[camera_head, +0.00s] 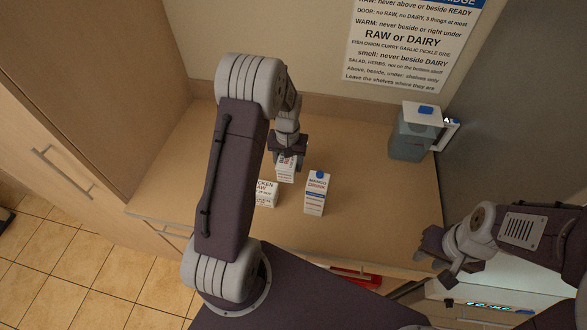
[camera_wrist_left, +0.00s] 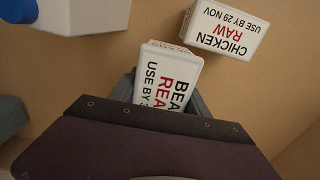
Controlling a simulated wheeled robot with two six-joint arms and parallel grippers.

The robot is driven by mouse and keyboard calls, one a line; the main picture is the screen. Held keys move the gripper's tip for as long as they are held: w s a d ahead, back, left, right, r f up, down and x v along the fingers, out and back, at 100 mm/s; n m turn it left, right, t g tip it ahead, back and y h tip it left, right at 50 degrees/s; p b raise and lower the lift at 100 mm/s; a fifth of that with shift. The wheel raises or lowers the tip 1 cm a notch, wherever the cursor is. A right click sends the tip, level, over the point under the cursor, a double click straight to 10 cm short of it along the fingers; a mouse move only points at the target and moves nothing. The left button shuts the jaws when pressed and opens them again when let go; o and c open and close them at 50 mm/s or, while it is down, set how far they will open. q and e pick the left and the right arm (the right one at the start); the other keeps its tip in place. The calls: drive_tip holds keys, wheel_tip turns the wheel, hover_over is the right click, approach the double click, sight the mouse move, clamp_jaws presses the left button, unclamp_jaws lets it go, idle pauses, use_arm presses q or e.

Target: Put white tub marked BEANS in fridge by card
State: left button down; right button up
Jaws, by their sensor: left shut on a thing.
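The white tub (camera_head: 286,173) stands at or just above the counter in the head view, under my left gripper (camera_head: 289,153). In the left wrist view the tub (camera_wrist_left: 168,78) shows part of its label: "BEA", red "REA" and "USE BY 3". My left gripper is shut on this tub, with its grey fingers at the tub's sides. My right gripper (camera_head: 434,264) is empty and looks open at the lower right. The card (camera_head: 400,45) hangs on the back wall, its top cut off. A large grey surface (camera_head: 510,120), perhaps the fridge, stands at the right.
A white tub marked CHICKEN RAW (camera_head: 267,194) is close by, partly behind my left arm. A MANGO carton (camera_head: 317,193) with a blue cap stands to its right. A jug (camera_head: 412,137) stands near the grey surface. The counter (camera_head: 370,200) between carton and jug is clear.

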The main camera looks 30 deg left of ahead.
use_arm(q)
drive_tip(key=shift+s+a+f, duration=0.1)
drive_tip(key=shift+a+f, duration=0.1)
drive_tip(key=shift+f, duration=1)
drive_tip(key=shift+w+f, duration=0.2)
drive_tip(key=shift+w, duration=0.05)
drive_tip(key=f, duration=0.2)
drive_tip(key=f+p, duration=0.1)
drive_tip(key=shift+d+f, duration=0.25)
drive_tip(key=shift+f, duration=0.1)
drive_tip(key=shift+a+f, duration=0.15)
drive_tip(key=shift+f, duration=0.15)
drive_tip(key=c, duration=0.5)
unclamp_jaws()
